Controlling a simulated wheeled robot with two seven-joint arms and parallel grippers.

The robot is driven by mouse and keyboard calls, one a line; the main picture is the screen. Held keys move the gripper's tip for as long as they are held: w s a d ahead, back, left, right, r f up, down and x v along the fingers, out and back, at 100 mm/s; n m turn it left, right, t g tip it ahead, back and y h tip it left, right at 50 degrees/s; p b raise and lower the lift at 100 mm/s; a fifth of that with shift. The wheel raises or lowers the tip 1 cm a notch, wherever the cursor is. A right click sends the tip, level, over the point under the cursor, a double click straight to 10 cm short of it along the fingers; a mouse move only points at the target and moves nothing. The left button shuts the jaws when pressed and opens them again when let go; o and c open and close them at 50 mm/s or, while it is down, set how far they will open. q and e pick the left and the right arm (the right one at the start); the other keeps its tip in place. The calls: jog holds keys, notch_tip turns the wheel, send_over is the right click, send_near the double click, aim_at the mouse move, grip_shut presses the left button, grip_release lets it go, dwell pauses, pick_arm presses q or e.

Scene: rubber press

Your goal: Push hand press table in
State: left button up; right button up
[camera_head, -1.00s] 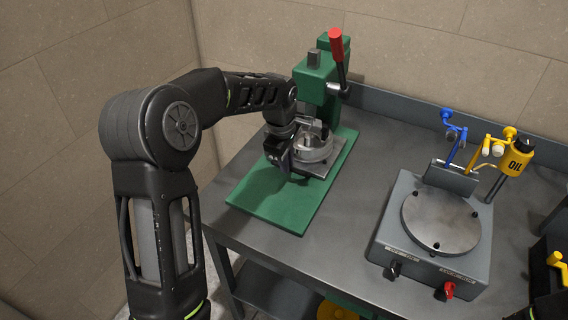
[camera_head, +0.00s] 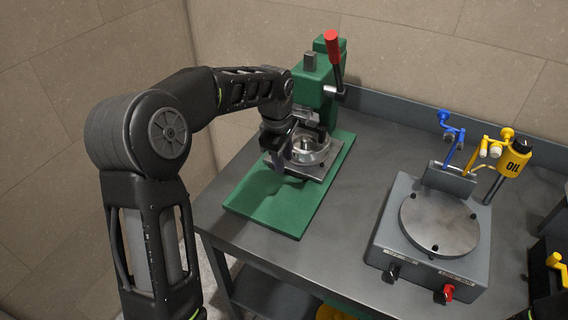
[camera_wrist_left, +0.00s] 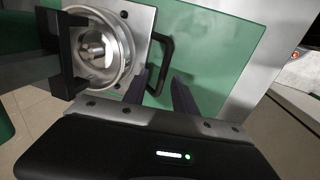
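The green hand press (camera_head: 316,84) stands at the back left of the workbench, its red-tipped lever (camera_head: 334,60) upright. Its metal press table (camera_head: 318,172) sits on the green base, with a round metal cup (camera_head: 313,153) on top. A black loop handle (camera_wrist_left: 166,52) is on the table's edge in the left wrist view. My left gripper (camera_head: 281,165) is at the front-left side of the table, fingers pointing down. In the left wrist view its two fingers (camera_wrist_left: 161,82) are apart, close to the handle's lower end; contact is unclear. My right gripper is out of view.
A grey device with a round plate (camera_head: 440,222) stands to the right, with a yellow oil container (camera_head: 513,157) behind it. The green base (camera_head: 268,208) is clear in front of the press table. Bare bench (camera_head: 350,215) lies between press and device.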

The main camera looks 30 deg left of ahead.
pick_arm(q)
jog(key=r, duration=0.2)
jog(key=s+r, duration=0.1)
jog(key=r, duration=0.2)
jog(key=shift+r+b, duration=0.15)
jog(key=shift+b, duration=0.2)
